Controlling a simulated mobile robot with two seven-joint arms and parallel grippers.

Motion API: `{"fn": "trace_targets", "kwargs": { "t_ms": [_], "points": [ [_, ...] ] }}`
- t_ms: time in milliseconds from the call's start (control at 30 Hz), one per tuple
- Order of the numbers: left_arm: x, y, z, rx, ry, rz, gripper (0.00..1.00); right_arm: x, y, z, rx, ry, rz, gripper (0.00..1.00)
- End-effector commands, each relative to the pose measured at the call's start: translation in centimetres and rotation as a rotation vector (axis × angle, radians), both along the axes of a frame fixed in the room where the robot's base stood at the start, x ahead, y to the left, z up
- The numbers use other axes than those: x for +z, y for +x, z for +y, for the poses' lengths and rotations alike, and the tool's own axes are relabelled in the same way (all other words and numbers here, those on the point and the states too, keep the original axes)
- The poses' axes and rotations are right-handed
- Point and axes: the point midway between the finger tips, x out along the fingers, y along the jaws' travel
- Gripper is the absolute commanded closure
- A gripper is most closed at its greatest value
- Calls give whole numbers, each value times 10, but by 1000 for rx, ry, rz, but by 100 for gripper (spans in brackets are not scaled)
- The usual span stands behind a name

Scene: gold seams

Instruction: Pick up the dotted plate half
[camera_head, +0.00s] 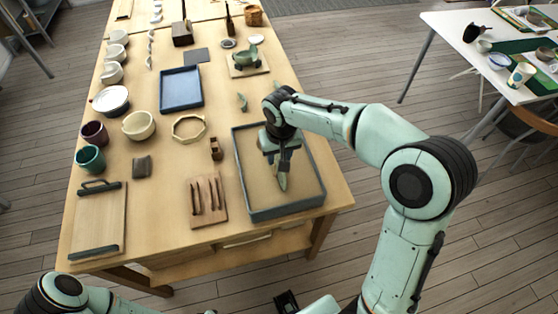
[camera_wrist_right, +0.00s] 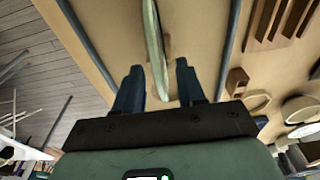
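A pale green plate half (camera_head: 282,181) stands on edge in the sand of a grey-rimmed tray (camera_head: 318,187); its dots cannot be made out. My right gripper (camera_head: 281,160) is over the tray, pointing down at the piece. In the right wrist view the plate half (camera_wrist_right: 153,40) shows as a thin upright edge between the two dark fingers (camera_wrist_right: 160,85). The fingers are apart, with a gap on each side of it. Another small green piece (camera_head: 242,101) lies on the table behind the tray.
A wooden rack (camera_head: 208,204) and a small wooden block (camera_head: 216,149) stand left of the tray. Further off are an octagonal frame (camera_head: 188,128), a blue tray (camera_head: 181,107), a green bowl on a board (camera_head: 246,62), and several cups along the left edge.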

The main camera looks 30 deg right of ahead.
Motion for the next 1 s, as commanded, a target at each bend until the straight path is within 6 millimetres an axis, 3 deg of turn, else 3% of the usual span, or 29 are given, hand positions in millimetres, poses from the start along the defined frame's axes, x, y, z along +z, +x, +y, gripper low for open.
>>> {"fn": "trace_targets", "kwargs": {
  "t_ms": [233, 300, 367, 767, 1000],
  "points": [
    [0, 0, 0, 0, 0, 0, 57, -2, 0, 0, 0, 0, -1, 61],
    [0, 0, 0, 0, 0, 0, 57, -2, 0, 0, 0, 0, -1, 83],
    [0, 0, 0, 0, 0, 0, 57, -2, 0, 0, 0, 0, -1, 100],
    [0, 0, 0, 0, 0, 0, 57, 1, 1, 0, 0, 0, -2, 100],
    [5, 2, 0, 0, 0, -2, 57, 28, 1, 0, -1, 1, -6, 100]
  ]
}}
